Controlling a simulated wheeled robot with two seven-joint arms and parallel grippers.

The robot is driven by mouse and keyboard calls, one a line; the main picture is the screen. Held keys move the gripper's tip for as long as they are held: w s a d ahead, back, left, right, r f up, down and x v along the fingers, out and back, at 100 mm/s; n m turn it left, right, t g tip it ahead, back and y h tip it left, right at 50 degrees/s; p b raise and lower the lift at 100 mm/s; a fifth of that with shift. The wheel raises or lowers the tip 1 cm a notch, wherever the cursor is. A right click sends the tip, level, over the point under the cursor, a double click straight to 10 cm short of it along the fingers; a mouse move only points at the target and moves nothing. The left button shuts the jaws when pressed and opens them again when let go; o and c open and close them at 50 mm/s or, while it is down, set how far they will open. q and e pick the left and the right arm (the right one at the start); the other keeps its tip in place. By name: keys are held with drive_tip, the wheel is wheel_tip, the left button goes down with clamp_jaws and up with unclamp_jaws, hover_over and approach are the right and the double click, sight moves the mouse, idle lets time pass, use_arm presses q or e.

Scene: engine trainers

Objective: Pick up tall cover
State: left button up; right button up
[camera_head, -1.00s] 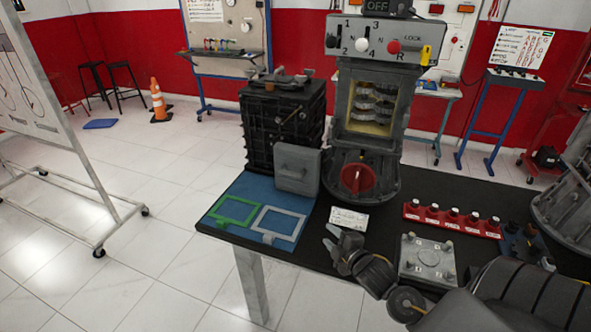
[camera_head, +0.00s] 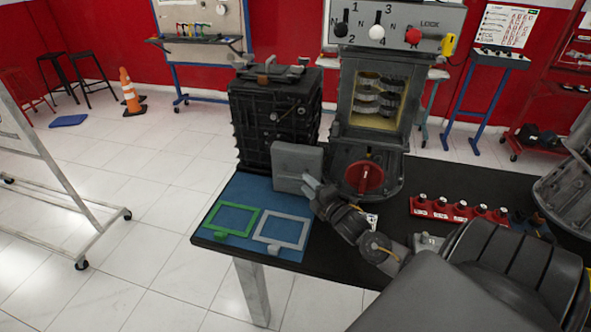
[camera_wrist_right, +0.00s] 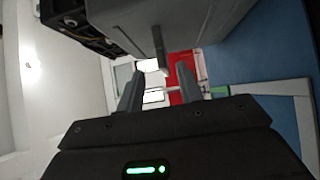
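The tall cover is a grey, box-like panel (camera_head: 292,166) with rounded corners. It stands upright on the back part of the blue mat (camera_head: 225,194), in front of the black engine block. My right gripper (camera_head: 309,188) is at its lower right side in the head view. In the right wrist view the fingers (camera_wrist_right: 161,82) are apart with a gap between them, and the grey cover (camera_wrist_right: 205,25) fills the top, its thin handle just beyond the fingertips. Whether the fingers touch the cover is unclear. My left gripper is not in view.
A green frame (camera_head: 211,231) and a light grey frame (camera_head: 259,232) lie flat on the mat. A red rack (camera_head: 458,212) is to the right.

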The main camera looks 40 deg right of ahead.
sight(294, 174)
drive_tip(key=shift+w, duration=0.8)
drive_tip(key=shift+w+f, duration=0.15)
drive_tip(key=shift+w, duration=0.15)
drive_tip(key=shift+w+r+p, duration=0.2)
drive_tip(key=shift+w+p, duration=0.15)
drive_tip(key=shift+w, duration=0.05)
drive_tip(key=w, duration=0.3)
drive_tip(key=w+p, duration=0.1)
drive_tip(key=shift+w+d+f, duration=0.2)
drive_tip(key=shift+w+f, duration=0.05)
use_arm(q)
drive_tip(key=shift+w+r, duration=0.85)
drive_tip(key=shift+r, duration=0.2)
use_arm(e)
drive_tip(key=shift+s, duration=0.1)
clamp_jaws()
